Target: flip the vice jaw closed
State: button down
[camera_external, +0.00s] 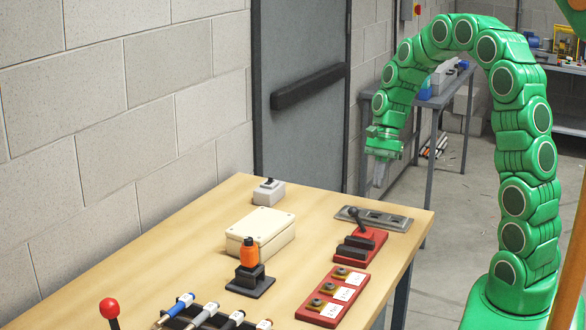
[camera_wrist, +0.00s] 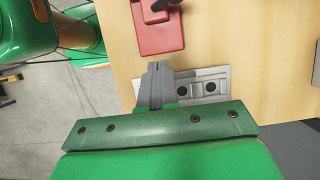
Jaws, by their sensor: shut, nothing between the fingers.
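The vice (camera_external: 374,243) has a red base, dark jaw blocks and a black lever with a round knob. It sits near the right edge of the wooden table (camera_external: 210,225). I cannot tell whether its jaw is open or closed. In the wrist view part of the red vice (camera_wrist: 158,38) shows at the top, cut off by the frame, with a dark part on it. My gripper (camera_external: 379,176) is shut and empty, pointing down above the table's far right corner, apart from the vice. Its grey fingers (camera_wrist: 157,72) meet in the wrist view.
A grey plate with dark round openings (camera_external: 374,219) lies beyond the vice, partly under my fingers in the wrist view. A cream box (camera_external: 260,236), a grey switch box (camera_external: 268,192), an orange-topped device (camera_external: 249,262) and a red labelled block (camera_external: 333,295) stand nearby. A wall borders the left.

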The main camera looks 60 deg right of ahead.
aim_at(367, 230)
jog(key=x, duration=0.3)
jog(key=d+x, duration=0.1)
jog(key=x, duration=0.5)
jog(key=shift+s+d+f, duration=0.15)
jog(key=shift+d+f, duration=0.25)
jog(key=shift+f, duration=0.05)
jog(key=shift+a, duration=1.95)
jog(key=shift+a, duration=0.1)
jog(key=shift+a, duration=1)
